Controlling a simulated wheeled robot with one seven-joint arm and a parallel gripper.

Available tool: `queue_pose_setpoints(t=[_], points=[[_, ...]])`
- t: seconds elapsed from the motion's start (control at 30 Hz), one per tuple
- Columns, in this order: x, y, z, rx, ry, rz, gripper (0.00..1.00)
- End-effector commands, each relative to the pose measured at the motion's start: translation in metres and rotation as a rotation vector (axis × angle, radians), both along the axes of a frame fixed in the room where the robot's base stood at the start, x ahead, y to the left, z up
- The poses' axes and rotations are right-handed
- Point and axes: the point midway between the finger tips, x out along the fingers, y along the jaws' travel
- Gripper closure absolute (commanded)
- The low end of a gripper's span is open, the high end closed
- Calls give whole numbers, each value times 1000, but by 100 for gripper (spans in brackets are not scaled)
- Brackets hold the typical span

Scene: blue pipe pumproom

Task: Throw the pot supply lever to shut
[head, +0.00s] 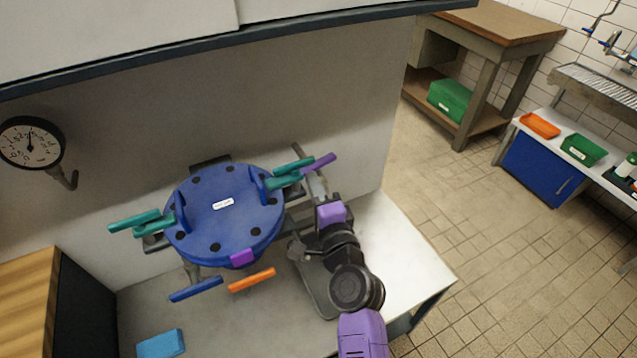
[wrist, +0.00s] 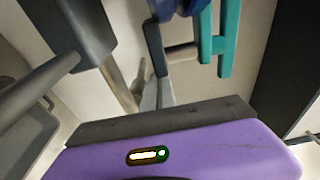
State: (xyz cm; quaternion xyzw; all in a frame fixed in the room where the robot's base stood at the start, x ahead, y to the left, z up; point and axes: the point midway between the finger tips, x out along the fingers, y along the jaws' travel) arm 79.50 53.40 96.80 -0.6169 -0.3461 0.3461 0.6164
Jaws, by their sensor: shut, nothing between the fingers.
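A round blue pot (head: 225,212) with a white label and dark bolts sits against the panel in the head view. Teal handles stick out at its left (head: 140,222) and upper right (head: 290,172). A blue lever (head: 196,289), an orange lever (head: 251,280) and a purple lever (head: 318,163) are around it; I cannot tell which is the pot supply lever. My gripper (head: 318,187) is shut and empty at the pot's right, close below the purple lever; contact is unclear. In the wrist view, a teal handle (wrist: 228,38) is right of my gripper (wrist: 158,92).
A pressure gauge (head: 31,142) is on the panel at left. A blue block (head: 160,343) lies on the bench at front left. A grey pipe and dark block (wrist: 75,30) crowd my gripper's left in the wrist view. The tiled floor (head: 470,215) at right is clear.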

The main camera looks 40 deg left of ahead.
Motion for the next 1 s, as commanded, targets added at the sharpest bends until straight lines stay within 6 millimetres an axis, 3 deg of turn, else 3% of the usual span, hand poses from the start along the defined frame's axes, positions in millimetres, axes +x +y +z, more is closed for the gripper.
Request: queue_pose_setpoints(t=[0.77, 1.0], points=[[-3, 3, 0, 1, 1, 1, 100], [-16, -21, 0, 0, 0, -1, 100]])
